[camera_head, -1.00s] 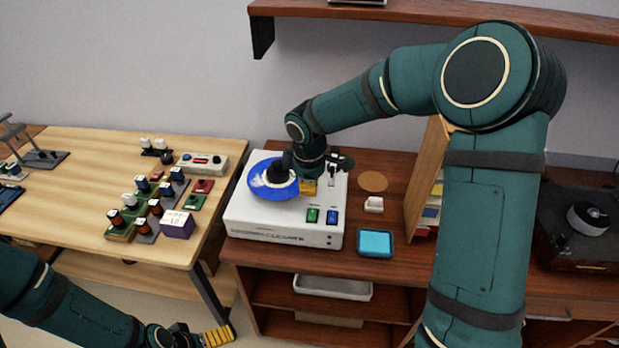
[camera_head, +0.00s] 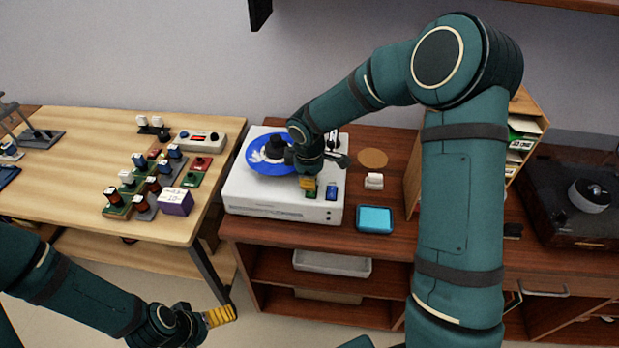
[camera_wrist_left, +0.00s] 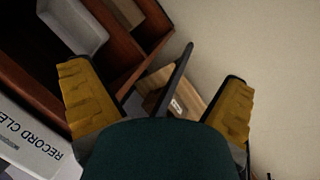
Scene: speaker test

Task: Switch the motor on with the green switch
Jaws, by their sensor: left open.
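The record cleaner (camera_head: 245,198) is a white box on the dark wooden desk, with a blue-labelled disc (camera_head: 254,163) and a black clamp on top. Its green switch (camera_head: 311,194) is near the front right edge, partly hidden by my right gripper. A blue switch (camera_head: 331,192) sits just right of it. My right gripper (camera_head: 307,184) points down at the green switch; I cannot tell contact or whether its fingers are closed. My left gripper (camera_head: 220,316) is open and empty, low in front of the desk. Its yellow fingers also show in the left wrist view (camera_wrist_left: 160,100).
A light wooden table (camera_head: 90,205) at left holds several small switch blocks and a purple box (camera_head: 175,201). A teal tray (camera_head: 375,219) and a white block (camera_head: 374,180) lie right of the cleaner. A turntable (camera_head: 580,215) stands far right.

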